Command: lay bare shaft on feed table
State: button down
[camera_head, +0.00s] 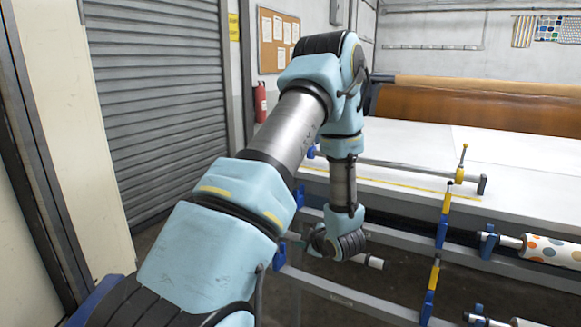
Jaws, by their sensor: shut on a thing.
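My gripper (336,246) is low in front of the feed table (415,147), at the end of my bent arm. Its fingers are mostly hidden behind my wrist. It is shut on what looks like the bare shaft (371,261), whose pale end sticks out to the right; a short grey part shows on the left. The middle of the shaft is hidden by the gripper. The shaft is below the level of the white table top and apart from it. The table top is flat and carries a yellow line near its front edge.
A rail with a yellow handle (460,165) runs along the table's front. Blue and yellow rack holders (443,222) stand below, with a dotted roll (550,251) at right. A brown roller (480,105) lies behind the table. A shutter (160,100) is at left.

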jog(key=a+f+m+t+h, duration=0.1)
jog(key=a+f+m+h, duration=0.15)
jog(key=a, duration=0.45)
jog(key=a+f+m+h, duration=0.1)
jog(key=a+m+h, duration=0.15)
jog(key=a, duration=0.35)
jog(key=v, duration=0.5)
jog(key=shift+s+a+f, duration=0.25)
jog(key=shift+s, duration=0.15)
